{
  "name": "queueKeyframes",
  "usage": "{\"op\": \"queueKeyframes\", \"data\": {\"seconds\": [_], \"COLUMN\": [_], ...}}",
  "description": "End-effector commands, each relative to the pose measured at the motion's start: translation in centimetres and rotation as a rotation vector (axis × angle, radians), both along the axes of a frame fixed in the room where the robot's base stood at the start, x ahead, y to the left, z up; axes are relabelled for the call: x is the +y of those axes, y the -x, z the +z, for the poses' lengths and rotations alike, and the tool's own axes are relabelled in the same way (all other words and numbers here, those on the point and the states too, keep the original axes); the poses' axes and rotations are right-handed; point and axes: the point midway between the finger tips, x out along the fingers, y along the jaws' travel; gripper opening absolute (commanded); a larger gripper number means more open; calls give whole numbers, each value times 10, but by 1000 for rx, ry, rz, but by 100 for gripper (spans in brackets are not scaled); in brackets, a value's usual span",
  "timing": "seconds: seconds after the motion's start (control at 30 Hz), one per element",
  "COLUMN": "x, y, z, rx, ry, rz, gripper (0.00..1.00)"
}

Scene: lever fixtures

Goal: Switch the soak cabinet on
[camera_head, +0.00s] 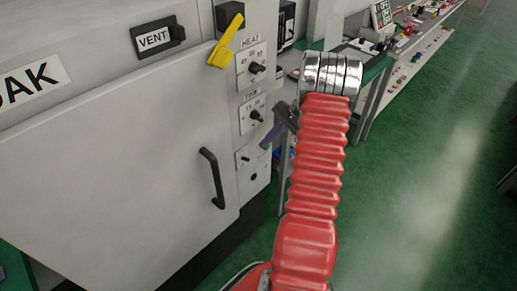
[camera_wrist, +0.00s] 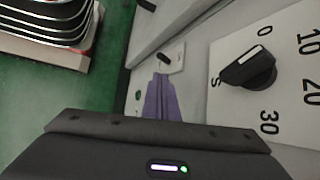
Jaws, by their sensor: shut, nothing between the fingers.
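The soak cabinet (camera_head: 110,165) is the large grey cabinet at left in the head view, its label partly cut off. A lower panel (camera_head: 243,181) on its right carries a small toggle (camera_head: 246,158) and a dark round part (camera_head: 253,177). My gripper (camera_head: 271,137), with purple fingers, is shut and empty in front of the panels, just below and right of the timer dial (camera_head: 256,115). In the wrist view my gripper (camera_wrist: 163,88) points toward a small plate with a dark toggle (camera_wrist: 167,55). Contact cannot be told.
A yellow lever (camera_head: 226,42) and the HEAT dial (camera_head: 257,68) are above. A black door handle (camera_head: 212,178) is at left. A numbered dial (camera_wrist: 250,70) is close at right in the wrist view. Green floor (camera_head: 430,190) is open at right.

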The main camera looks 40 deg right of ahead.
Motion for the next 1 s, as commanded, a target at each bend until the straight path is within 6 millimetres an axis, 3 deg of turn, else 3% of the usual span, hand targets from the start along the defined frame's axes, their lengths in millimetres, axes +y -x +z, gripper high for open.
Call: {"op": "queueKeyframes", "data": {"seconds": [0.2, 0.4, 1.0], "x": [-25, -37, -39], "y": [13, 20, 21], "z": [25, 38, 40], "rx": [4, 8, 8], "ry": [3, 2, 2], "rz": [-2, -3, -2], "gripper": [0, 0, 0]}}
